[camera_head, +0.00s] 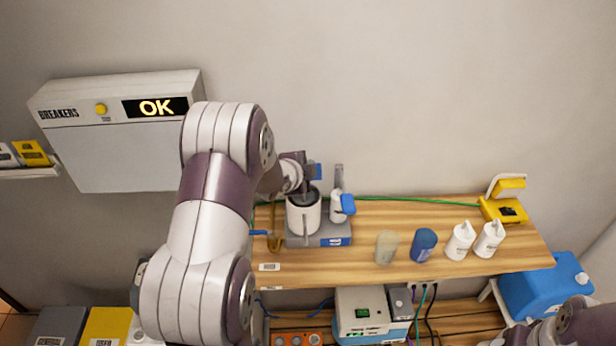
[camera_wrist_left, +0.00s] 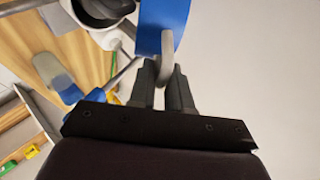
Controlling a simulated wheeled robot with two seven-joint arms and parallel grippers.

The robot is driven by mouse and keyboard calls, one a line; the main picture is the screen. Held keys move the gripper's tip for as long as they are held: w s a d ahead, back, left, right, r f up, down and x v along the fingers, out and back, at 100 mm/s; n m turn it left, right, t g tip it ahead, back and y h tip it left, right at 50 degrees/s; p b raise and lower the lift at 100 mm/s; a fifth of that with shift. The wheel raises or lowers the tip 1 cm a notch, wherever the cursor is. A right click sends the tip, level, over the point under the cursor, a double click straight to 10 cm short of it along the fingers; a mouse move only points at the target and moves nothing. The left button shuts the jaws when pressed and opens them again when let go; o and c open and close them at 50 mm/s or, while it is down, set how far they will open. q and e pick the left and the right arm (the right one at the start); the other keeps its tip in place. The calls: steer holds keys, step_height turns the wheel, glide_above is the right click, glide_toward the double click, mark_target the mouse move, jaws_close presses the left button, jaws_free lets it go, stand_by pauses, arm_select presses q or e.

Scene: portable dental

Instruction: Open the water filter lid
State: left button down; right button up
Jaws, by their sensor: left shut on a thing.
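The water filter (camera_head: 304,218) is a white canister on a grey base with a blue label, on the wooden shelf. Its top looks open and dark inside; the canister also shows at the upper left of the left wrist view (camera_wrist_left: 85,12). A blue lid (camera_wrist_left: 163,24) with a grey curved handle (camera_wrist_left: 167,56) stands up from the canister's edge, and its blue edge shows in the head view (camera_head: 317,171). My left gripper (camera_wrist_left: 168,82) is shut on the grey handle, above the canister in the head view (camera_head: 305,181). My right gripper is out of view.
A second canister with a blue part (camera_head: 347,205) stands beside the filter. A beige bottle (camera_head: 386,247), a blue bottle (camera_head: 424,245) and white bottles (camera_head: 460,242) stand right on the wooden shelf (camera_head: 300,270). The breaker box (camera_head: 120,155) is on the left wall. Free wall lies above.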

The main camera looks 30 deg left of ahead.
arm_select(q)
steer(key=w+a+r, duration=0.1)
steer(key=w+a+r+p, duration=0.1)
steer(key=w, duration=0.1)
steer(key=w+a+r+p, duration=0.1)
steer(key=w, duration=0.1)
steer(key=shift+w+a, duration=0.15)
steer(key=shift+a, duration=0.05)
steer(key=shift+w+a+p, duration=0.2)
steer(key=shift+w+a, duration=0.1)
steer(key=shift+w, duration=0.2)
steer(key=shift+w+a+p, duration=0.2)
steer(key=shift+w+a, duration=0.1)
steer(key=shift+w, duration=0.2)
steer(key=c, duration=1.2)
jaws_free()
steer(key=shift+f, duration=0.1)
steer(key=shift+w+f, duration=0.1)
steer(key=shift+w, duration=0.1)
steer(key=shift+b+v, duration=1.25)
steer(key=shift+v, duration=5.1)
